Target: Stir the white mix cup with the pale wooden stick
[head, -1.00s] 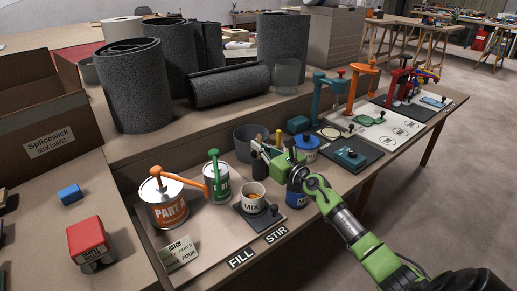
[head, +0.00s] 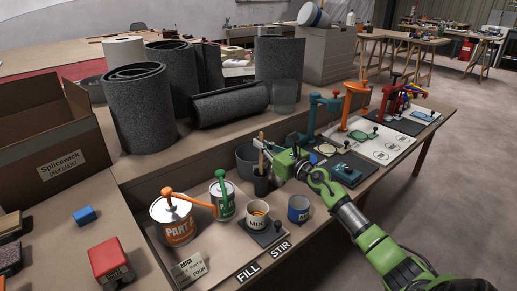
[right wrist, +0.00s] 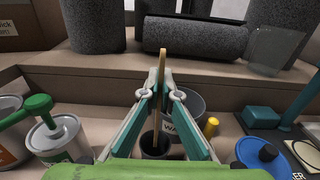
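The white mix cup (head: 257,218), marked MIX, stands on a dark square base at the front of the bench, with something tan inside. The pale wooden stick (head: 261,150) stands upright in a dark holder (head: 261,185) behind the cup. My right gripper (head: 268,150) is at the stick's upper part, from the right. In the right wrist view the stick (right wrist: 163,60) stands between the fingers of my right gripper (right wrist: 163,85), which look apart on either side of it. Whether they touch it I cannot tell. My left gripper is not in view.
The PART A can (head: 172,225) with an orange pump and a can with a green pump (head: 222,200) stand left of the cup. A blue container (head: 298,209) stands right of it. A grey bin (head: 246,162) is behind the holder. Carpet rolls (head: 140,105) fill the back shelf.

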